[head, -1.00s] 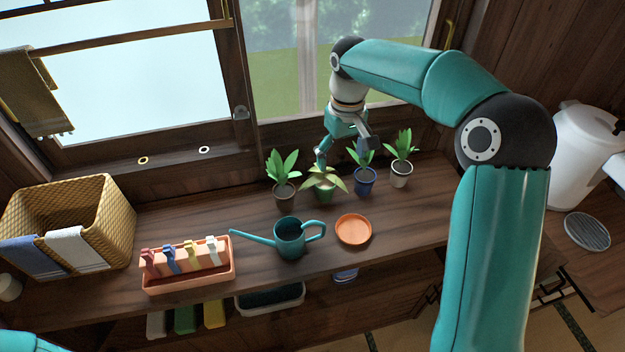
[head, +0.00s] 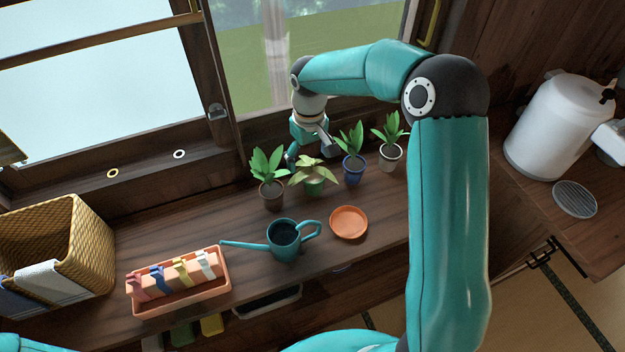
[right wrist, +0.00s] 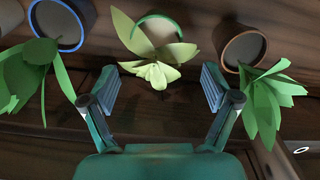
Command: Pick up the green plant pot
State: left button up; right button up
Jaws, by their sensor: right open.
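The green plant pot (head: 315,187) stands on the wooden counter, with a yellow-green leafy plant that partly hides it. My right gripper (head: 309,154) is just behind this plant, on the window side. It is open and empty. In the right wrist view, the green pot's rim (right wrist: 152,17) shows at the top centre. Its pale leaves hang toward the gap between the open fingers of my right gripper (right wrist: 160,88). The pot itself is beyond the fingertips, not between them. My left gripper is not in view.
A brown pot (head: 272,196) stands close on the left; a blue pot (head: 353,171) and a white pot (head: 390,157) stand on the right. In front are a teal watering can (head: 285,240), an orange saucer (head: 348,222) and a peg planter box (head: 178,285). The window wall is close behind.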

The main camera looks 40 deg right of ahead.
aim_at(311, 171)
notch_tip(311, 171, down, 2)
jog(key=shift+f, duration=0.1)
jog(key=f, duration=0.1)
jog(key=f+p, duration=0.1)
jog(key=f, duration=0.1)
jog(key=shift+s+d+f, duration=0.15)
jog(key=shift+s+f, duration=0.15)
jog(key=shift+f, duration=0.65)
jog(key=c, duration=1.4)
